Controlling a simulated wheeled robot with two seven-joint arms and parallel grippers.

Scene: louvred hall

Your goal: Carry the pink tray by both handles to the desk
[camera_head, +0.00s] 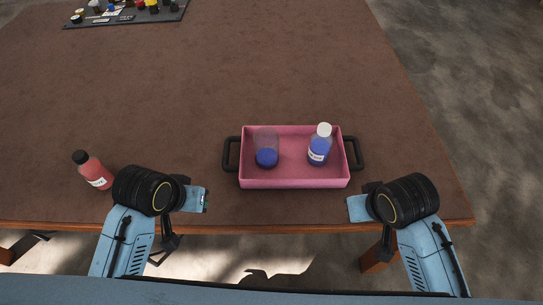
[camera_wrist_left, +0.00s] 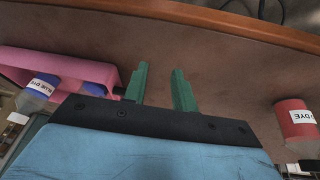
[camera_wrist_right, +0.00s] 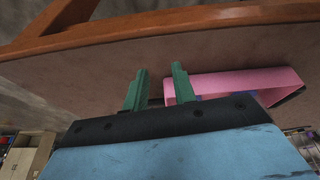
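The pink tray (camera_head: 292,184) lies on a brown-topped table, with a black handle at its left (camera_head: 229,154) and right (camera_head: 356,153) ends. It holds a clear beaker (camera_head: 266,148) with blue contents and a white-capped bottle (camera_head: 319,146) of blue liquid, both upright. My left gripper (camera_head: 206,199) is left of the tray and nearer me, apart from the handle; its green fingers (camera_wrist_left: 160,88) are open and empty. My right gripper (camera_head: 350,207) is near the tray's front right corner, apart from the handle; its green fingers (camera_wrist_right: 156,88) are open and empty.
A red bottle (camera_head: 92,170) with a black cap stands left of my left gripper. A dark board (camera_head: 125,18) with several small containers lies at the far left. The table (camera_head: 190,85) is clear beyond the tray. Its front and right edges are close by.

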